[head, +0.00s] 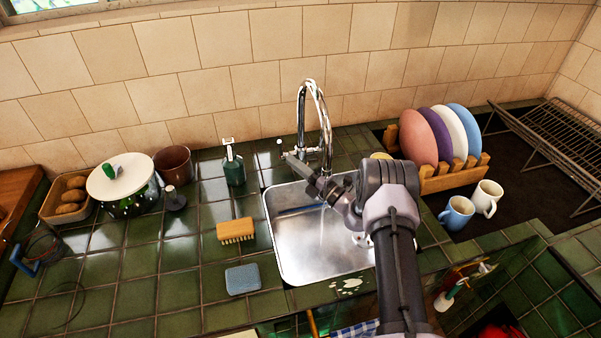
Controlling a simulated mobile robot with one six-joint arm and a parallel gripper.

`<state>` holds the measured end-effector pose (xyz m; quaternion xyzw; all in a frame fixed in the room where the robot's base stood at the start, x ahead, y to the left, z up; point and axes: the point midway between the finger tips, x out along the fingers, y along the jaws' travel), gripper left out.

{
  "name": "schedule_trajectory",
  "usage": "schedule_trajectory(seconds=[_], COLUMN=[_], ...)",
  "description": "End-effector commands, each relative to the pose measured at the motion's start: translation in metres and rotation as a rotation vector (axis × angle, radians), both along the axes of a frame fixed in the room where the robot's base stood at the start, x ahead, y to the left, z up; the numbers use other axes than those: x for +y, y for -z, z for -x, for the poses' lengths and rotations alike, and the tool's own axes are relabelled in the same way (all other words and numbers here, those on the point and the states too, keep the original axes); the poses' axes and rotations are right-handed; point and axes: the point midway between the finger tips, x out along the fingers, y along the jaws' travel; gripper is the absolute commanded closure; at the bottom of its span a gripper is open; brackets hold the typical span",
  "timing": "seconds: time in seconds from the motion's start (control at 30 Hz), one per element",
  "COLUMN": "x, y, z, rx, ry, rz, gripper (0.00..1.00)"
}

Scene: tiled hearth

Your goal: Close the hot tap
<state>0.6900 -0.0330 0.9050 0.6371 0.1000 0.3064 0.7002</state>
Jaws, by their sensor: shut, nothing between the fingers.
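A chrome mixer tap (325,125) with a tall curved spout stands behind the steel sink (300,262). A handle sticks out on the left side of its base, and my gripper (292,158) is right beside it. My gripper is shut with nothing seen in it. I cannot tell whether it touches the handle. My arm hides the right part of the tap's base and part of the sink. The handle markings are too small to read. A faint pale streak shows in the sink below the spout; I cannot tell if it is running water.
A soap bottle (233,163) and a scrubbing brush (236,231) stand left of the sink, with a blue sponge (243,279) nearer the front. A plate rack (455,180) and two mugs (457,213) are at right.

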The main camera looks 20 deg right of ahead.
Motion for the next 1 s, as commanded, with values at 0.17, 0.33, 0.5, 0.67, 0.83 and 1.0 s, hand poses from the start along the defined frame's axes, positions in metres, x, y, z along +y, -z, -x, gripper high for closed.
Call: schedule_trajectory(seconds=[0.17, 0.33, 0.5, 0.67, 0.83, 1.0], x=[0.015, 0.02, 0.02, 0.02, 0.02, 0.02], y=[-0.004, -0.008, -0.009, -0.014, -0.027, -0.023], z=[-0.02, -0.027, -0.028, -0.028, -0.033, -0.041], rx=[-0.001, 0.0, 0.0, 0.018, 0.149, 0.211], ry=[-0.002, 0.0, 0.0, -0.001, -0.002, 0.0], rz=[0.001, 0.0, 0.0, 0.0, 0.001, 0.001], gripper=[1.0, 1.0, 1.0, 1.0, 1.0, 1.0])
